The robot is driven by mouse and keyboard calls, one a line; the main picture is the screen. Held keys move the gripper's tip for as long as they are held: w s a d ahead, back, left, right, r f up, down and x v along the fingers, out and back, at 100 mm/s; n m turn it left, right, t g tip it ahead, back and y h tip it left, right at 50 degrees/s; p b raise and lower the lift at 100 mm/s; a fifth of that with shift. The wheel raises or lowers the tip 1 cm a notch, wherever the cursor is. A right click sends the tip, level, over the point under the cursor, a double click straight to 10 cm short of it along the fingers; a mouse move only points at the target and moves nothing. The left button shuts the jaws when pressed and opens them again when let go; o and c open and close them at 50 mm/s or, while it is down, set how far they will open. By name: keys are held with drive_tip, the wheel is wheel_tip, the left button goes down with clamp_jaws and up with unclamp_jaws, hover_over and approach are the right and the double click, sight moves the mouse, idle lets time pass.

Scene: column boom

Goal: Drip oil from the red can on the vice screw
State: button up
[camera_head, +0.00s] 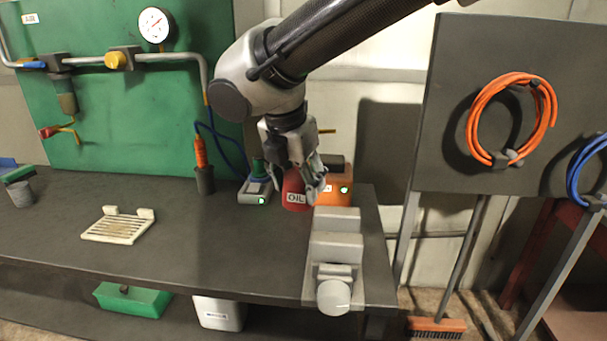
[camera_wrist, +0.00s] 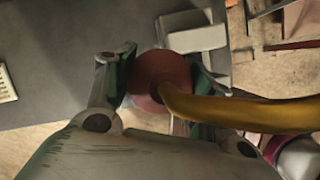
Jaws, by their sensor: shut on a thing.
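The red can (camera_head: 294,187) with an OIL label is partly hidden by my gripper (camera_head: 303,181) in the head view. In the wrist view my gripper (camera_wrist: 158,76) has a finger on each side of the can's round red top (camera_wrist: 160,68), shut on it. A yellow spout (camera_wrist: 245,109) runs from the can to the right edge there. Whether the can touches the bench is unclear. The grey vice (camera_head: 335,246) stands at the bench's right end, nearer than the can. Its round front end (camera_head: 333,297) faces the front edge, apart from the can.
An orange box (camera_head: 338,186) with a green light is close behind the can. A small grey box (camera_head: 254,192) with a light stands left of it. A white slotted tray (camera_head: 117,226) lies on the bench (camera_head: 215,255), whose middle is clear. A grey panel stands right.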

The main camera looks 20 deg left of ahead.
sight(283, 201)
drive_tip(key=shift+s+a+f+m+g+y, duration=0.1)
drive_tip(key=shift+a+f+m+g+y, duration=0.05)
drive_tip(key=shift+a+f+y, duration=0.5)
drive_tip(key=shift+s+a+f+m+g+y, duration=0.15)
drive_tip(key=shift+a+f+y, duration=0.25)
drive_tip(key=shift+f+y, duration=0.5)
drive_tip(key=shift+s+a+f+m+g+y, duration=0.1)
drive_tip(key=shift+a+f+g+y, duration=0.1)
drive_tip(key=shift+a+f+y, duration=0.55)
drive_tip(key=shift+s+a+f+m+g+y, duration=0.2)
drive_tip(key=shift+f+y, duration=0.3)
drive_tip(key=shift+y, duration=0.55)
drive_tip(key=shift+w+a+f+m+g+y, duration=0.15)
drive_tip(key=shift+a+f+m+y, duration=0.25)
drive_tip(key=shift+y, duration=0.6)
drive_tip(key=shift+s+a+f+m+g+y, duration=0.1)
drive_tip(key=shift+s+a+f+g+y, duration=0.1)
drive_tip(key=shift+f+y, duration=0.65)
drive_tip(key=shift+r, duration=0.25)
